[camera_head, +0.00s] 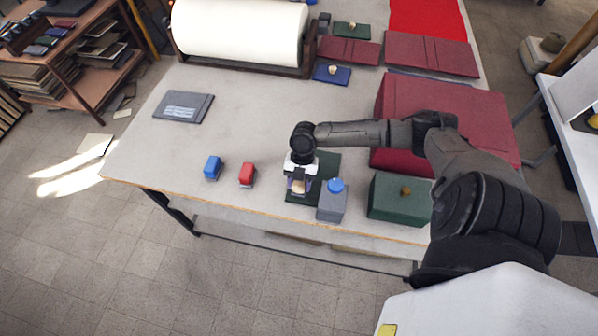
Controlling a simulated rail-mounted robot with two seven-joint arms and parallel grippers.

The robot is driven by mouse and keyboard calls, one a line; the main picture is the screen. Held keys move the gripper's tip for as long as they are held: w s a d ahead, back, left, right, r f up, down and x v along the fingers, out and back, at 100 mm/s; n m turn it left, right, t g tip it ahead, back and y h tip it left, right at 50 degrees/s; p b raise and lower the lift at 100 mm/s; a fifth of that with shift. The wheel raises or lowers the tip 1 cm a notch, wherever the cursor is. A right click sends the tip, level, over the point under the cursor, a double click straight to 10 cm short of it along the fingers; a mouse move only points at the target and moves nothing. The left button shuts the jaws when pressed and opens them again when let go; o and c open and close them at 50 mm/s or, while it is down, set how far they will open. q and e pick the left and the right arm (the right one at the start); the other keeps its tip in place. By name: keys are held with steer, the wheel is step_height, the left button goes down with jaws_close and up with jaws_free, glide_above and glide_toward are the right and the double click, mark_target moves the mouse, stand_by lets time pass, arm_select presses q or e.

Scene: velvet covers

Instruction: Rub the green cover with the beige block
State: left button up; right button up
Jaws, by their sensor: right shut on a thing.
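My right gripper (299,184) points down over the dark green cover (328,166), which lies flat near the table's front edge. The gripper is shut on a small beige block (298,187), partly hidden between its fingers. The block is at the lower left part of the cover; I cannot tell whether it touches the surface. My left gripper is not in view.
A grey box with a blue knob (332,205) stands close to the right of the gripper. A green box (396,196) and a large maroon block (455,110) are further right. A blue block (213,167) and red block (248,174) stand left.

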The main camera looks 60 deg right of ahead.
steer(key=shift+d+r+p, duration=0.1)
steer(key=shift+r+p, duration=0.2)
steer(key=shift+r, duration=0.45)
steer(key=shift+r+p, duration=0.7)
steer(key=shift+p, duration=0.05)
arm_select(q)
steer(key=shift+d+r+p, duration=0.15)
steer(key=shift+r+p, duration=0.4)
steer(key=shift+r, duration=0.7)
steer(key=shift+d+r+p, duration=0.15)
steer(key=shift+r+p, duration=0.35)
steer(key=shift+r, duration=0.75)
arm_select(e)
steer(key=shift+r, duration=1.2)
